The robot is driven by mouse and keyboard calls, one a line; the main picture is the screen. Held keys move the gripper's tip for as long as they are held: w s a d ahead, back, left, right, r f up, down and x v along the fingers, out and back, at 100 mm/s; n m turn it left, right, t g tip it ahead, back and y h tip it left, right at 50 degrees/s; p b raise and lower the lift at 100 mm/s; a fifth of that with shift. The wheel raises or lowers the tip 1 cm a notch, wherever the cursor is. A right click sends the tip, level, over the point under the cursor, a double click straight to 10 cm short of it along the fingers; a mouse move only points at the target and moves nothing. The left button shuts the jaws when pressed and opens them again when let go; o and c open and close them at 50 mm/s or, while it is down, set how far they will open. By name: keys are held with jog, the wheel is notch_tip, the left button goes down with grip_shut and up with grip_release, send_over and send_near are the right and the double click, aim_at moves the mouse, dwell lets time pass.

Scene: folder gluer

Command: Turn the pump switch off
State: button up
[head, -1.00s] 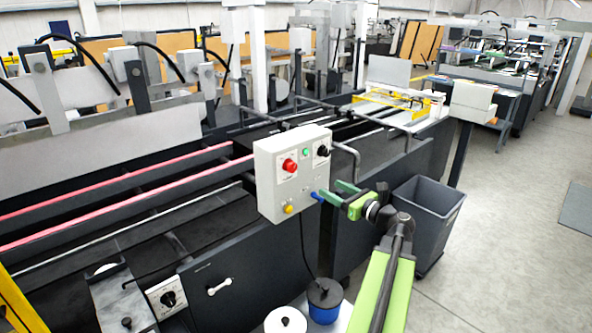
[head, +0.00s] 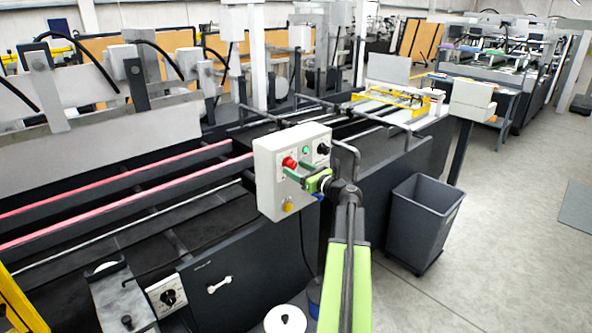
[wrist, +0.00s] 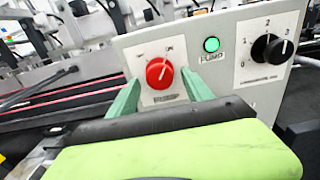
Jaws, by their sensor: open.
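A grey control box (head: 264,205) stands in front of the machine. A red rotary knob (head: 289,162) is at its upper left. In the wrist view the red knob (wrist: 159,73) has a white mark tilted to the upper right, with small labels above it; the plate below is too blurred to read. A bright green lamp (wrist: 211,44) labelled PUMP sits to its right. My gripper (head: 297,171) is in front of the red knob. In the wrist view my gripper (wrist: 161,81) is open, one green finger on each side of the knob; I cannot tell whether they touch it.
A black dial (wrist: 270,48) with numbered positions is at the box's right. A yellow button (head: 287,206) sits low on the box. A grey bin (head: 424,215) stands right of my arm.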

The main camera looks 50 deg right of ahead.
jog(key=shift+w, duration=0.15)
grip_shut()
dwell(0.4)
jog(key=shift+n, duration=0.3)
jog(key=n, duration=1.3)
jog(key=shift+d, duration=0.1)
jog(key=shift+n, duration=0.3)
